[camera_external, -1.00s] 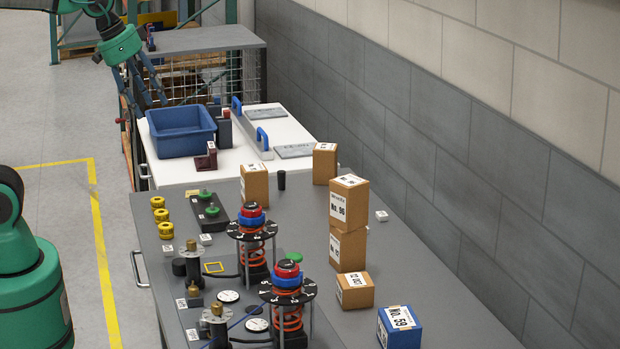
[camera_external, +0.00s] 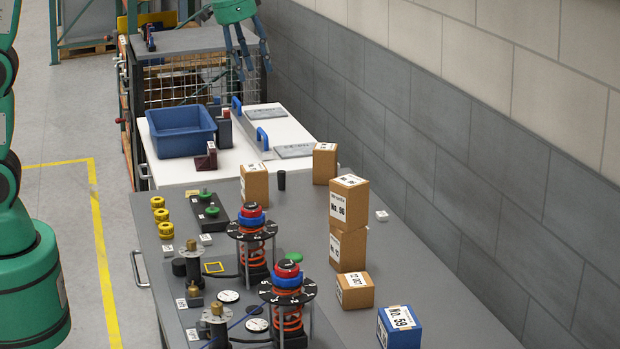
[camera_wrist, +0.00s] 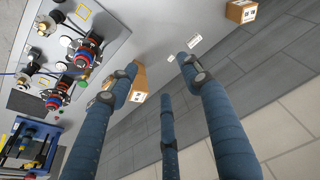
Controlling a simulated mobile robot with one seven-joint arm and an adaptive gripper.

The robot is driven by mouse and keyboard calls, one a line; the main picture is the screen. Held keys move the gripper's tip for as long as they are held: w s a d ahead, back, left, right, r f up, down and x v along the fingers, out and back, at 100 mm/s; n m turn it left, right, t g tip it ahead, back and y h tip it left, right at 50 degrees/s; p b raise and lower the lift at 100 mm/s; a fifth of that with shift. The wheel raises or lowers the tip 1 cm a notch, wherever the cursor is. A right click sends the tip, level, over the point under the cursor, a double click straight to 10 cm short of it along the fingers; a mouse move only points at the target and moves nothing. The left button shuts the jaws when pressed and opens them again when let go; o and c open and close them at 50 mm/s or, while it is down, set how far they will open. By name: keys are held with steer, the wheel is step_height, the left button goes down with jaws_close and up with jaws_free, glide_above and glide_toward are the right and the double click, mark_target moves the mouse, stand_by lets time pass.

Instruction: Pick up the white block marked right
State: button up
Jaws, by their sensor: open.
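A small white block (camera_external: 382,215) lies on the grey bench near the wall, right of the stacked cardboard boxes. Its marking is too small to read. The wrist view shows a white piece with dark markings (camera_wrist: 194,41) between and beyond my fingertips, and a smaller white piece (camera_wrist: 170,58) close by. I cannot tell which of them is marked right. My gripper (camera_external: 248,66) is high above the far end of the benches, with its fingers pointing down. In the wrist view my gripper (camera_wrist: 158,72) has its blue fingers spread apart, with nothing held.
Stacked cardboard boxes (camera_external: 348,225) stand left of the white block. A blue box (camera_external: 399,328) sits at the front right. Spring fixtures (camera_external: 286,310) with red and blue caps crowd the front left. A blue bin (camera_external: 180,131) stands on the white table. The wall borders the right side.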

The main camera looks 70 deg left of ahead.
steer(key=w+f+p, duration=0.2)
steer(key=w, duration=0.9)
steer(key=g+p, duration=0.3)
steer(key=p, duration=0.5)
glide_above(382, 213)
step_height(382, 213, down, 27)
steer(key=shift+r, duration=0.2)
steer(key=shift+f+b, duration=0.35)
steer(key=shift+f, duration=3.95)
